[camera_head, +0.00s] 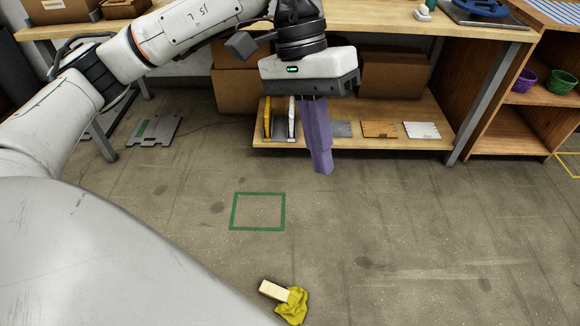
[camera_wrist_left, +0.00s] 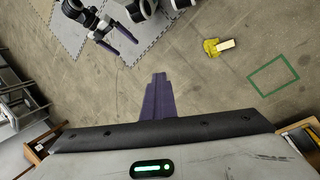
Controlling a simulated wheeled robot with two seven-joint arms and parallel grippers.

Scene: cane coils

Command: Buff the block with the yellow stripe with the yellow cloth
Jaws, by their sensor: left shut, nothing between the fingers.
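A pale cream block (camera_head: 273,290) lies on the floor at the bottom of the head view; I cannot make out a stripe on it. The crumpled yellow cloth (camera_head: 293,306) lies against its right end. In the left wrist view the cloth (camera_wrist_left: 211,47) and block (camera_wrist_left: 226,45) touch, with no gripper on them. My left gripper (camera_head: 322,168) has purple fingers pressed together, empty, pointing down above the floor, apart from block and cloth. It also shows in the left wrist view (camera_wrist_left: 158,78). My right gripper (camera_wrist_left: 121,44) shows at the upper left there, its purple fingers apart and empty.
A green taped square (camera_head: 258,194) marks bare floor. Behind it stands a workbench (camera_head: 400,22) with a low shelf (camera_head: 350,145) holding boxes and several boards. A wooden shelf unit (camera_head: 515,125) with bowls stands at right.

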